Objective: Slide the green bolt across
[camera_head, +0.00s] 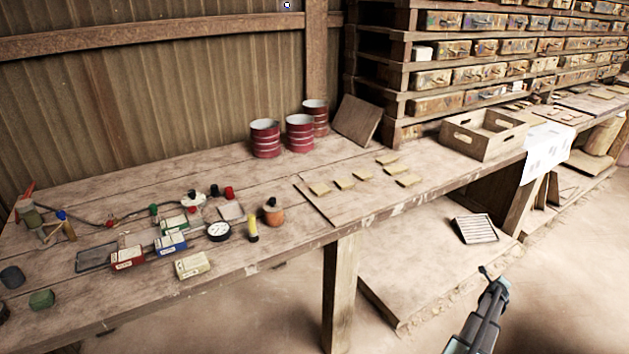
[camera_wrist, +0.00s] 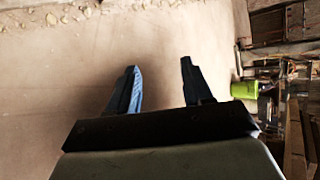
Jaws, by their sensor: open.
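I cannot clearly make out a green bolt. A small box with green markings (camera_head: 174,224) sits on the workbench, behind the box with blue markings (camera_head: 171,243). A small green knob (camera_head: 154,210) stands just behind it, and a dark green block (camera_head: 42,299) lies near the bench's front left. These parts are too small to tell which is the bolt. My gripper (camera_head: 491,283) is off the bench's front edge at lower right, far from these parts. In the wrist view my gripper (camera_wrist: 163,86) shows two separated fingers with nothing between them.
The workbench (camera_head: 270,220) also holds a red-marked box (camera_head: 127,257), a dial (camera_head: 218,231), an orange bottle (camera_head: 273,212), red cans (camera_head: 265,138), tan tiles (camera_head: 362,173) and a wooden crate (camera_head: 485,134). A slatted tray (camera_head: 474,228) lies below. Open floor surrounds my gripper.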

